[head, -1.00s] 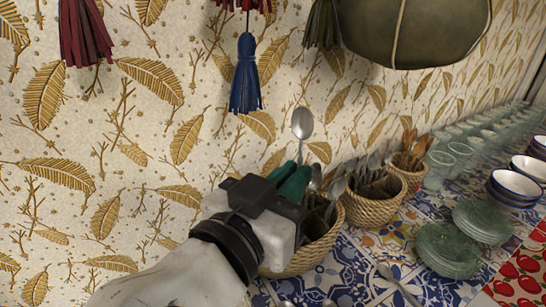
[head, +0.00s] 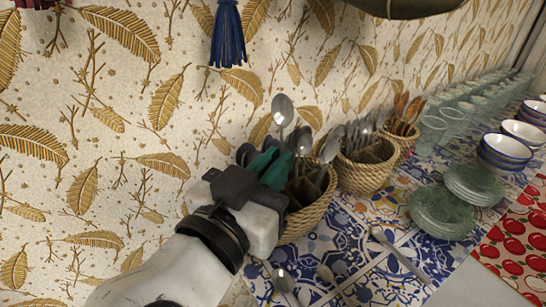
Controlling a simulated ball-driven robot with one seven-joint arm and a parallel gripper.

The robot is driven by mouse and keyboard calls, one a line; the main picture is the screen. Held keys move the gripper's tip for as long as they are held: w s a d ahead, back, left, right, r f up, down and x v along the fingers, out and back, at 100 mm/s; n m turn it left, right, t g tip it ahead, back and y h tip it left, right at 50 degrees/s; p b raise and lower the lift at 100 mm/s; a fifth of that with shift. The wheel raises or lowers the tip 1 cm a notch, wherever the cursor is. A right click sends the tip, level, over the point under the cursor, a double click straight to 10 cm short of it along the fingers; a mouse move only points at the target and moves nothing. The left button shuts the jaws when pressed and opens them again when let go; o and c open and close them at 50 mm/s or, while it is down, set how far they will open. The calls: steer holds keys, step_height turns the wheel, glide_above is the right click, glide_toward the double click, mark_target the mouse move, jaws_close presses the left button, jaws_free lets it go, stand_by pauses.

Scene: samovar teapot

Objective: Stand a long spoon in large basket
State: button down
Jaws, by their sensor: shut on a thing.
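A long spoon stands upright, its silver bowl (head: 283,110) at the top against the wallpaper. My gripper (head: 274,163), with green fingers, is shut on the spoon's handle below the bowl. The nearest wicker basket (head: 308,220), which looks the largest, stands just behind and to the right of my gripper. It has dividers and holds several spoons. My gripper and wrist hide its left part. The lower end of the held spoon is hidden, so I cannot tell whether it is inside the basket.
A second basket (head: 362,176) and a third (head: 407,143) with wooden cutlery stand to the right along the wall. A loose spoon (head: 400,257) lies on the blue patterned tiles. Green plates (head: 441,215), bowls (head: 505,150) and glasses (head: 453,121) are farther right. A blue tassel (head: 228,35) hangs above.

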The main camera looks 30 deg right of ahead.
steer(key=shift+f+b, duration=3.45)
steer(key=shift+f, duration=0.1)
steer(key=c, duration=1.1)
jaws_free()
steer(key=shift+b+v, duration=1.35)
steer(key=shift+v, duration=4.1)
